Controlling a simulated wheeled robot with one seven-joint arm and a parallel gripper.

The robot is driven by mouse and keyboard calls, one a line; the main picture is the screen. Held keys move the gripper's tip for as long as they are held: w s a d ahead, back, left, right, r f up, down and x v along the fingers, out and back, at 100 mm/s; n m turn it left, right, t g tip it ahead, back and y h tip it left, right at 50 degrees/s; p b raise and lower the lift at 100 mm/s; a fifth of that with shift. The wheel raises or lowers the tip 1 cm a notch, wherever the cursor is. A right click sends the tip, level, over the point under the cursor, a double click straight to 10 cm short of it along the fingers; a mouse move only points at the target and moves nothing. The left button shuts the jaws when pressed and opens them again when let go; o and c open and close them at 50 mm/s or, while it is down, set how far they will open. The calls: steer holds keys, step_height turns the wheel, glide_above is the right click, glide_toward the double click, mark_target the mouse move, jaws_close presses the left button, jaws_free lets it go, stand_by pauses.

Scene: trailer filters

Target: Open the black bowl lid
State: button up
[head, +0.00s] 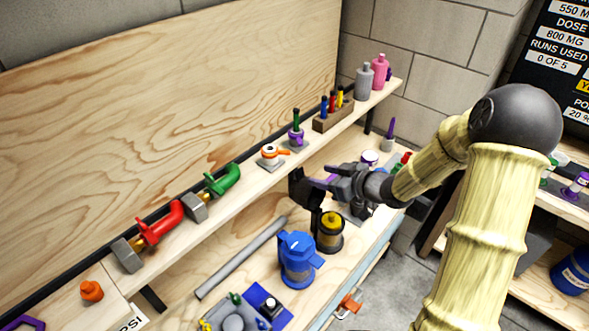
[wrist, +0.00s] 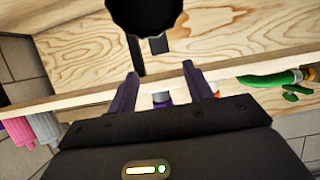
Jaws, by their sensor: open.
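A black piece (head: 301,188) stands raised at the left of my gripper (head: 325,183), with a dark upright part (head: 316,220) below it; it looks like the black bowl lid, tipped up. A dark bowl (head: 329,242) with a yellow top (head: 330,222) stands just below on the bench. Whether the lid joins this bowl is unclear. In the wrist view a black scalloped round part (wrist: 145,14) shows beyond my fingertips. My gripper (wrist: 158,82) is open, its purple fingers apart, with nothing visibly held between them. Whether a finger touches the lid is unclear.
A blue jug-like housing (head: 298,259) stands left of the bowl. A grey rod (head: 240,257) lies on the bench. The shelf behind carries red (head: 160,223) and green (head: 224,180) pipe fittings, a wooden holder (head: 333,118) and bottles (head: 379,72).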

mark_target(300, 171)
steer(key=p+x, duration=0.1)
steer(key=x, duration=1)
steer(key=shift+w+a+p, duration=0.25)
steer(key=shift+p, duration=0.05)
jaws_close()
